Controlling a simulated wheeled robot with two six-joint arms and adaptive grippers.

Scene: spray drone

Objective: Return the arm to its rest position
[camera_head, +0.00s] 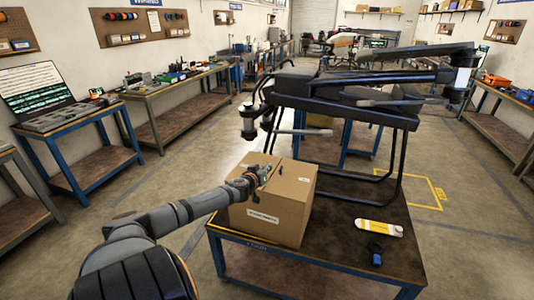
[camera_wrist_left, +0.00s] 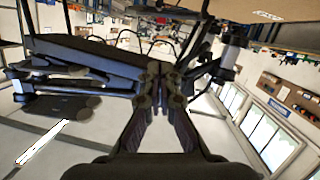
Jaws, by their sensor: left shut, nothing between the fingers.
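My left arm reaches in from the lower left of the head view. Its gripper (camera_head: 262,172) is over the top of a cardboard box (camera_head: 270,215) and looks shut and empty. I cannot tell whether it touches the box. In the left wrist view, the fingers of my left gripper (camera_wrist_left: 160,75) are together with nothing between them. The black spray drone (camera_head: 350,92) stands behind the box on the blue-framed table (camera_head: 330,265), and it also shows in the left wrist view (camera_wrist_left: 85,60). My right gripper is in neither view.
A yellow and white bottle-like item (camera_head: 378,228) and a small black and blue item (camera_head: 376,254) lie on the table right of the box. Workbenches line both walls, one with a laptop (camera_head: 40,95). The floor (camera_head: 180,190) left of the table is clear.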

